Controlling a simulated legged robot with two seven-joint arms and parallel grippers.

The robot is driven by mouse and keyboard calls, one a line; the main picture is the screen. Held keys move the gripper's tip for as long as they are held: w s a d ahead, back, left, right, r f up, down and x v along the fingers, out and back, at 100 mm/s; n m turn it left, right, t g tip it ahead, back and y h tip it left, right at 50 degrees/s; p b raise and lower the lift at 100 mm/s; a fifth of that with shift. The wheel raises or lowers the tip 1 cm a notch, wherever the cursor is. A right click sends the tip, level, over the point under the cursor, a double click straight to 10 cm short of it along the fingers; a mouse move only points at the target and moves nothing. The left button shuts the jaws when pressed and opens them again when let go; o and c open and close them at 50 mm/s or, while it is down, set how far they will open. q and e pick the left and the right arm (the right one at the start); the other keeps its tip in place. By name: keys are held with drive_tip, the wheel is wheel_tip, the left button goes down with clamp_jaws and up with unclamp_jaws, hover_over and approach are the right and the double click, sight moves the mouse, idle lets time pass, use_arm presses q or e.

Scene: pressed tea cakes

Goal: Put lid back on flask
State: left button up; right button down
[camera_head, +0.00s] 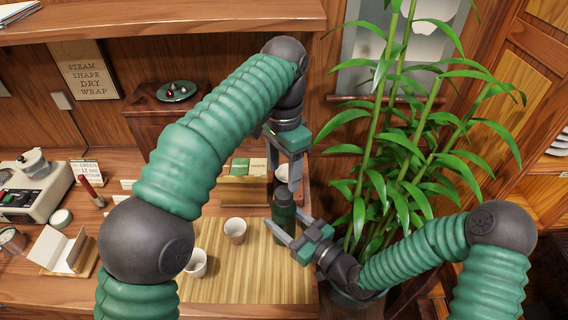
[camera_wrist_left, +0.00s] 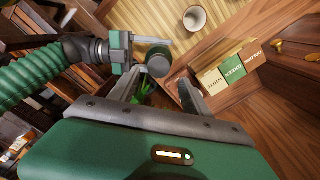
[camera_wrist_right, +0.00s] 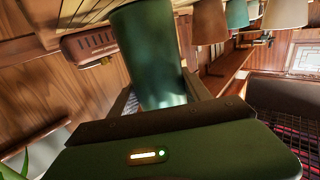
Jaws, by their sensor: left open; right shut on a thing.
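The dark green flask (camera_head: 285,213) stands upright at the right edge of the bamboo mat. A dark round cap, seemingly the lid (camera_head: 284,193), is on its top; I cannot tell how firmly it sits. My right gripper (camera_head: 281,235) is shut around the flask's body from the right, and the green body (camera_wrist_right: 150,55) fills the space between its fingers in the right wrist view. My left gripper (camera_head: 283,178) is open, pointing down just above the flask's top. In the left wrist view the round top (camera_wrist_left: 158,57) shows beyond its parted fingers.
Two cups, one (camera_head: 235,230) and another (camera_head: 195,263), stand on the bamboo mat (camera_head: 255,287) left of the flask. Boxes (camera_head: 243,188) stand behind. A leafy plant (camera_head: 390,150) rises close on the right. The mat's front is clear.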

sight(284, 192)
use_arm(q)
drive_tip(key=n, duration=0.6)
drive_tip(key=shift+r+n, duration=0.2)
drive_tip(key=shift+n, duration=0.1)
drive_tip(key=n, duration=0.9)
drive_tip(key=shift+s+r, duration=0.1)
drive_tip(key=shift+r, duration=0.15)
drive_tip(key=n, duration=0.6)
drive_tip(key=shift+r, duration=0.15)
drive_tip(key=n, duration=0.7)
drive_tip(key=shift+r, duration=0.2)
drive_tip(key=shift+f, duration=0.1)
wheel_tip(284, 192, down, 8)
drive_tip(key=shift+r, duration=0.1)
